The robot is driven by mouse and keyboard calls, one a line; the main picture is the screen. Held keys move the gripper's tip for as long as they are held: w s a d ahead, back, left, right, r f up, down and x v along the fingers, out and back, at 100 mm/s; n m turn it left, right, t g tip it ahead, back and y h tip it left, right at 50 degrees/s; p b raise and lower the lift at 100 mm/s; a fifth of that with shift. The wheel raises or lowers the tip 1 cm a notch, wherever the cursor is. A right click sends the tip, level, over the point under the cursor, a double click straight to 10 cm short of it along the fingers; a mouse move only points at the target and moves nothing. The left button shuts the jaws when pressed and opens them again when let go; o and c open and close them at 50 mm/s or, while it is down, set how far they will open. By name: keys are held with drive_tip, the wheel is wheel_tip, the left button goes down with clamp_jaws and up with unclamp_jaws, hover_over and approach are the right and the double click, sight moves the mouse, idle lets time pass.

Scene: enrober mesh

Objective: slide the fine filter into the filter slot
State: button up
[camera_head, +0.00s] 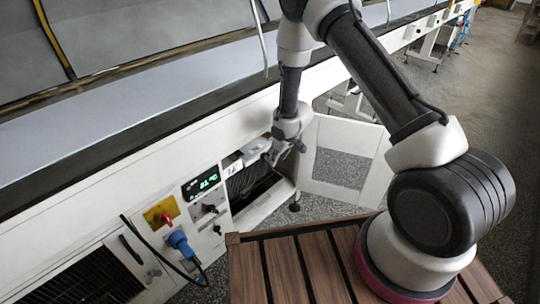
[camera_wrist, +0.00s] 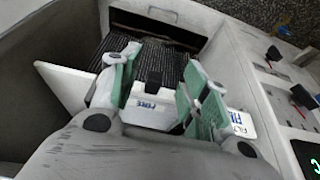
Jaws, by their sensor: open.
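In the head view my gripper (camera_head: 284,146) is at the open cabinet bay (camera_head: 262,190). The filter's seating in the slot is hidden.
A white cabinet door (camera_head: 340,160) stands open to the right of the bay. A "FILTER FINE" label (camera_wrist: 241,124) is beside the opening. A green display (camera_head: 202,181), a red-yellow switch (camera_head: 161,212) and a blue plug (camera_head: 181,242) sit on the panel to the left.

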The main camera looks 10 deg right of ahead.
drive_tip(key=s+d, duration=0.5)
drive_tip(key=s, duration=0.2)
drive_tip(key=shift+s+d, duration=0.15)
drive_tip(key=shift+d, duration=0.05)
drive_tip(key=shift+c, duration=0.5)
